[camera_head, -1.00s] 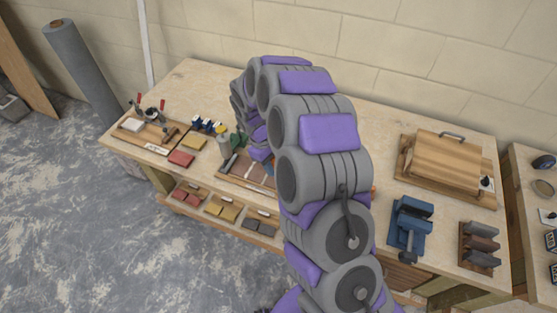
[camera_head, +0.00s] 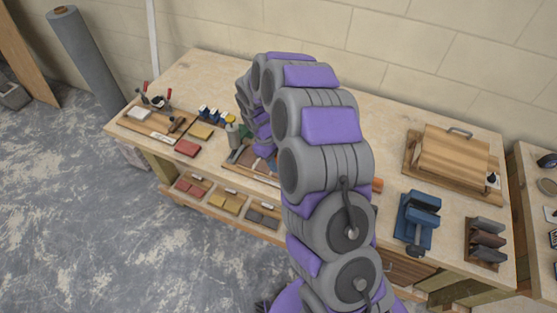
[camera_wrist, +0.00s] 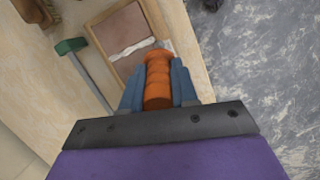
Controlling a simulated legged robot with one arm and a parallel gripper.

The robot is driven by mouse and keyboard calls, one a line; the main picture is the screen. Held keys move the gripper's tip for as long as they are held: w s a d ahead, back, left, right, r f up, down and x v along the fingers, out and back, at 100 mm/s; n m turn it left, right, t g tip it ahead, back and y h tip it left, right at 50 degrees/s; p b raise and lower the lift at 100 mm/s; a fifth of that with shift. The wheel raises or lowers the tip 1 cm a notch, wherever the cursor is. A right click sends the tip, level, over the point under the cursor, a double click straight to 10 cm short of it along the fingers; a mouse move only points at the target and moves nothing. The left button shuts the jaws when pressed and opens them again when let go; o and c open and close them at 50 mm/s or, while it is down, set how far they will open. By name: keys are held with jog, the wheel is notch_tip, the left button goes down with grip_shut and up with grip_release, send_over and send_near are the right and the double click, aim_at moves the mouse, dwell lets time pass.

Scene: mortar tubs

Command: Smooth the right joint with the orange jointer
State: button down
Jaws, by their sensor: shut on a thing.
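My gripper (camera_wrist: 158,90) shows in the wrist view with its blue fingers shut on the orange handle of the jointer (camera_wrist: 158,78). The jointer's tip points at a wooden-framed tray (camera_wrist: 152,12) and is close to its near end. The tray holds brown slabs (camera_wrist: 120,25), with a pale mortar joint (camera_wrist: 132,48) across them. Whether the jointer touches the mortar cannot be told. In the head view my arm hides the gripper and the jointer, and only part of the framed tray (camera_head: 236,158) shows.
A green-ended tool (camera_wrist: 70,46) lies beside the tray in the wrist view.

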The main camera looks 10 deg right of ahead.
jog(key=shift+d, duration=1.2)
jog(key=shift+a+f, duration=0.2)
jog(key=shift+a, duration=0.9)
jog(key=shift+d, duration=0.95)
jog(key=shift+w+d+p, duration=0.2)
jog(key=shift+w+p, duration=0.1)
jog(key=shift+p, duration=0.1)
jog(key=shift+a, duration=0.25)
jog(key=shift+d, duration=0.1)
